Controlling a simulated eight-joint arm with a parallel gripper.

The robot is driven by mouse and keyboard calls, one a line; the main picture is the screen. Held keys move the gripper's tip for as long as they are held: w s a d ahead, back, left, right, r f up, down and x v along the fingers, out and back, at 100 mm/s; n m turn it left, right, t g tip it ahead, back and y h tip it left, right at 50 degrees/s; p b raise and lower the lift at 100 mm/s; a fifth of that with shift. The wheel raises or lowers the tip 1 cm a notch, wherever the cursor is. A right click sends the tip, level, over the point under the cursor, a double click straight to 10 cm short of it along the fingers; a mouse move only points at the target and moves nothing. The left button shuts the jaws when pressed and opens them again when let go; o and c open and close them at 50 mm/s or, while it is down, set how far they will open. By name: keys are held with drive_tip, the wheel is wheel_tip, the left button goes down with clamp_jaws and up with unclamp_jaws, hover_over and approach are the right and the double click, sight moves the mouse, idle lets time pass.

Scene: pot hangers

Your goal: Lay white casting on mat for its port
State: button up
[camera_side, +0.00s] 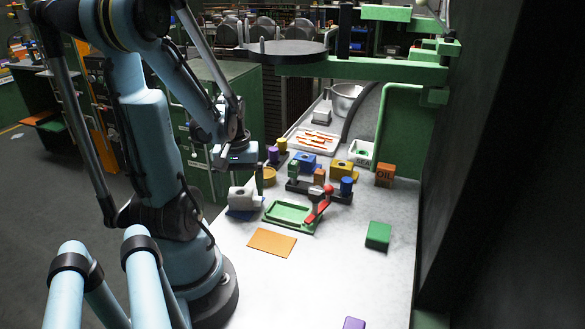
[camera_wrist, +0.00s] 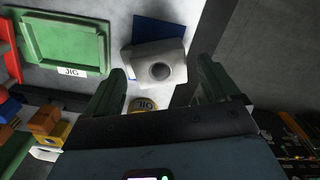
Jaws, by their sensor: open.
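The white casting (camera_side: 243,197) is a blocky piece with a round dark port, seen in the wrist view (camera_wrist: 172,57). It stands at the left edge of the table, over part of a blue mat (camera_side: 238,214). The blue mat also shows beyond the casting in the wrist view (camera_wrist: 157,28). An orange mat (camera_side: 272,241) lies bare nearer the front. My gripper (camera_wrist: 160,68) is open and empty, its green fingers appearing on either side of the casting in the wrist view. In the side view my gripper (camera_side: 234,160) is above and behind the casting; its fingertips are unclear there.
A green jig tray (camera_side: 268,214) with a red lever (camera_side: 318,210) stands right of the casting. A round yellow piece (camera_side: 269,175) is behind it. Coloured blocks and a green block (camera_side: 378,236) stand farther right. The table front (camera_side: 300,290) is mostly clear.

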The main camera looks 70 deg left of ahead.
wheel_tip(320, 180, up, 10)
drive_tip(key=w+d+m+t, duration=0.3)
drive_tip(key=w+d+m, duration=0.3)
drive_tip(key=d, duration=0.4)
drive_tip(key=w+d+m+t, duration=0.4)
drive_tip(key=w+d+m, duration=0.3)
drive_tip(key=d, duration=0.4)
drive_tip(key=shift+w+d+r+m, duration=0.2)
drive_tip(key=shift+w+d+m, duration=0.1)
drive_tip(key=shift+w, duration=0.2)
idle(0.4)
